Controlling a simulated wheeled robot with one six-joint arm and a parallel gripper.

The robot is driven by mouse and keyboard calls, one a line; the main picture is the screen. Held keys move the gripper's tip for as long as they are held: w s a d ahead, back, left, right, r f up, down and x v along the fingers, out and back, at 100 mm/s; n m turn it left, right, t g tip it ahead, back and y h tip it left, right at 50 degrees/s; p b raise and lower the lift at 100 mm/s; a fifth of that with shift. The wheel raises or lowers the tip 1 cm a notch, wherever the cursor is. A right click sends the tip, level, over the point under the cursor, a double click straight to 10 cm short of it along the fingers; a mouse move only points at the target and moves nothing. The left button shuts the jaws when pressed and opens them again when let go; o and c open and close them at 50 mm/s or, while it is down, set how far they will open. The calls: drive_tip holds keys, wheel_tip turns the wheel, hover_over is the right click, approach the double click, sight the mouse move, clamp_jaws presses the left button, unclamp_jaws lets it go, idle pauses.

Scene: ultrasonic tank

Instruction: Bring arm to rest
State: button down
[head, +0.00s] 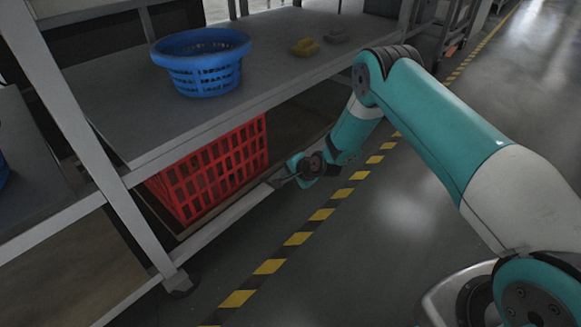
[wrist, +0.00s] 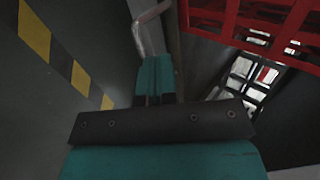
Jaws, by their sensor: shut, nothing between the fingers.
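My teal and white arm reaches in from the right in the head view and bends down at its elbow. My gripper (head: 275,181) is low, at the front edge of the lower shelf and close to the red crate. In the wrist view my gripper (wrist: 154,72) shows as teal fingers closed together, with nothing between them. Whether the fingertips touch the shelf edge I cannot tell.
A red crate (head: 208,172) sits on the lower shelf (head: 235,207). The floor right of the yellow-black tape (head: 297,239) is clear.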

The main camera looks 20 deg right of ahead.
drive_tip(key=s+a+r+n+g+y+p, duration=0.1)
drive_tip(key=s+a+r+n+g, duration=0.25)
drive_tip(key=r, duration=0.95)
drive_tip(key=s+a+r+n+p, duration=0.25)
drive_tip(key=s+r+n, duration=0.35)
drive_tip(key=r, duration=0.8)
drive_tip(key=s+d+r+n+g+h+p, duration=0.1)
drive_tip(key=s+r+n, duration=0.3)
drive_tip(key=s, duration=0.6)
drive_tip(key=s+r+n+g, duration=0.2)
drive_tip(key=s+r, duration=0.4)
drive_tip(key=s, duration=0.4)
drive_tip(key=s+d+r+n+g+h+p, duration=0.1)
drive_tip(key=s+r+n, duration=0.2)
drive_tip(key=s+r, duration=0.5)
wheel_tip(320, 180, up, 36)
drive_tip(key=s+p, duration=0.2)
drive_tip(key=p, duration=3.5)
drive_tip(key=shift+s+f+p, duration=0.25)
drive_tip(key=shift+s+p, duration=0.05)
drive_tip(key=shift+s, duration=0.1)
drive_tip(key=shift+d+g, duration=0.1)
drive_tip(key=shift+g, duration=0.15)
